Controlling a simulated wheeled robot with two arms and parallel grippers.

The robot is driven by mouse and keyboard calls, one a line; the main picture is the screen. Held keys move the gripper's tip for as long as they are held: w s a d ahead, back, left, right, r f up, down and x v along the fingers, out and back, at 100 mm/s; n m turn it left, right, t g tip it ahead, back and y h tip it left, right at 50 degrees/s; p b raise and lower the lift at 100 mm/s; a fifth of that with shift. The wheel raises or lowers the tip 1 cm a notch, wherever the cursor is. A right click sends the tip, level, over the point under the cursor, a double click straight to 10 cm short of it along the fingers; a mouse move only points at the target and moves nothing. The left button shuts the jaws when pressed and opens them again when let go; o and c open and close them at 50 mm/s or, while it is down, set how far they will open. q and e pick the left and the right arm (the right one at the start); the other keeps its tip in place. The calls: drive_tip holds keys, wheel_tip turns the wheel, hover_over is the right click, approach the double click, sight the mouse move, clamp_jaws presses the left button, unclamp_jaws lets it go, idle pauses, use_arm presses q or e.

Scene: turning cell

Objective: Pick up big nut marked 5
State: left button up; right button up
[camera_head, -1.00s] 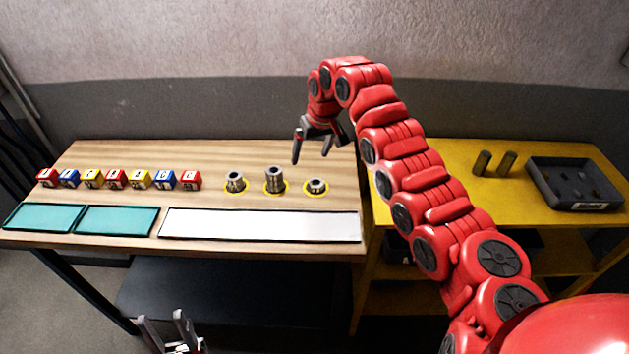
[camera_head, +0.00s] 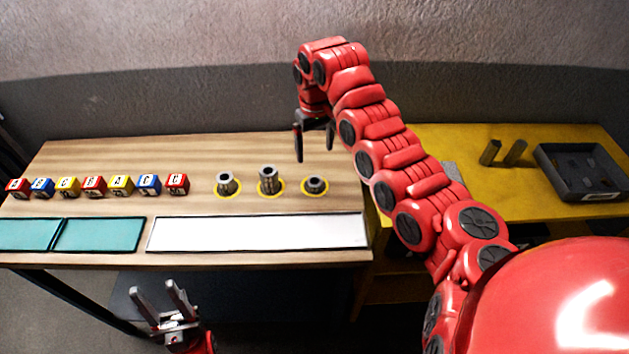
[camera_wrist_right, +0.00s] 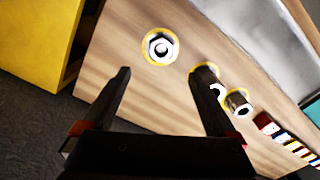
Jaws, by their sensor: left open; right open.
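A low, wide metal nut (camera_head: 314,186) sits in a yellow ring on the wooden table, rightmost of three metal parts. In the right wrist view it shows as a hex nut (camera_wrist_right: 160,47) with a bright central hole. No number is readable on it. My right gripper (camera_head: 315,153) is open and empty, pointing down above and behind the nut. In the right wrist view the nut lies ahead, between the lines of the two fingers (camera_wrist_right: 163,72), and apart from them. My left gripper (camera_head: 153,290) is open and empty, in front of the table edge.
Taller metal parts (camera_head: 268,181) and (camera_head: 227,183) stand to the nut's left in yellow rings. Lettered cubes (camera_head: 94,187), a white panel (camera_head: 258,232) and teal panels (camera_head: 98,235) lie on the table. A yellow table (camera_head: 470,140) holds two cylinders (camera_head: 490,153) and a dark tray (camera_head: 585,172).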

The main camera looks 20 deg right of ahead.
drive_tip(key=p, duration=0.2)
hover_over(314, 179)
wheel_tip(314, 179, down, 6)
drive_tip(key=shift+s+f, duration=0.1)
drive_tip(key=shift+s, duration=0.05)
drive_tip(key=shift+f, duration=0.4)
drive_tip(key=f+p, duration=0.1)
drive_tip(key=f, duration=0.1)
drive_tip(key=f+p, duration=0.1)
drive_tip(key=f, duration=0.1)
drive_tip(key=shift+w+a+p, duration=0.15)
drive_tip(key=shift+w+p, duration=0.05)
drive_tip(key=shift+p, duration=0.1)
drive_tip(key=shift+f, duration=0.45)
clamp_jaws()
